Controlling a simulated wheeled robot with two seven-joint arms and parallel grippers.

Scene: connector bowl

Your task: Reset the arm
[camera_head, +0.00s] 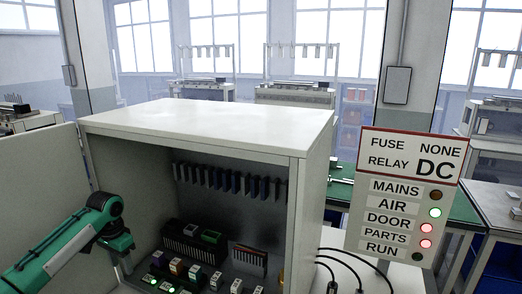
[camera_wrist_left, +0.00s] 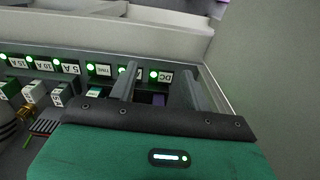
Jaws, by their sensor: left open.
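My left arm (camera_head: 62,246) is green and black and reaches into the open front of a white cabinet (camera_head: 215,115) from the left. My left gripper (camera_wrist_left: 160,76) is open, with its two grey fingers spread over the row end by the DC label (camera_wrist_left: 161,76). A dark purple part (camera_wrist_left: 159,100) shows between the fingers; I see no part held. In the head view the gripper is low at the cabinet's left side, its fingertips hard to make out. My right gripper is not in view.
Several small relays and fuses (camera_head: 176,266) stand on the cabinet floor; dark parts (camera_head: 228,181) hang on its back wall. The open door (camera_head: 45,180) is at left. A sign (camera_head: 410,165) reads FUSE NONE, RELAY DC; AIR is green, DOOR and PARTS red. Black cables (camera_head: 345,262) lie right.

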